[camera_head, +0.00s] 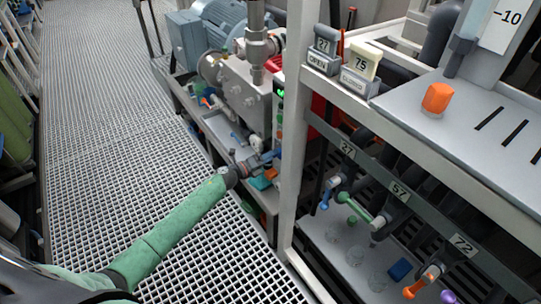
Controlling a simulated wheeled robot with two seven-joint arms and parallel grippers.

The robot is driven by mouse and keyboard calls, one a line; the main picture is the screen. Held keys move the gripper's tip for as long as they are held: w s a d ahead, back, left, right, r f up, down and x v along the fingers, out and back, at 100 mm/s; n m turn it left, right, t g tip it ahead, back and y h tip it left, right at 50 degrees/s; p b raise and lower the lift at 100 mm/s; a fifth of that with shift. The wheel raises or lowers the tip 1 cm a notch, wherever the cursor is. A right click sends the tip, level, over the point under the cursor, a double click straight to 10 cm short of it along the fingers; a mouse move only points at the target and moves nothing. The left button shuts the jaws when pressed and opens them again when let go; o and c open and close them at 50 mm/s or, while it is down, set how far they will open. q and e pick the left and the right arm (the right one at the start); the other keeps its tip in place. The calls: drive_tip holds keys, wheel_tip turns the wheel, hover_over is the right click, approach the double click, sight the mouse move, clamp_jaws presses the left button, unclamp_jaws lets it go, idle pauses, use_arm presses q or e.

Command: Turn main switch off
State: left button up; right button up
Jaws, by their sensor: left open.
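My left arm reaches in from the lower left, and my left gripper (268,158) is at the side of the pump skid, just left of the white frame post. It is open, small in the picture, with nothing visibly held. A narrow dark control panel (279,100) with a green lit mark and small coloured spots below it stands directly above the gripper, partly hidden by the post. I cannot make out for certain which part is the main switch or its position. Whether the gripper touches anything is not clear. My right gripper is out of view.
A grey-blue motor (222,22) and metal pump block (243,95) stand behind the gripper. The white post (292,140) is close on its right. A rack with numbered valves (400,190) and an orange cap (437,97) fills the right. The grating walkway (110,140) is clear.

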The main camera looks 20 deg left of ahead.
use_arm(q)
drive_tip(key=shift+w+d, duration=0.25)
drive_tip(key=shift+w, duration=0.05)
drive_tip(key=shift+c, duration=0.2)
drive_tip(key=c, duration=0.9)
drive_tip(key=shift+c, duration=0.2)
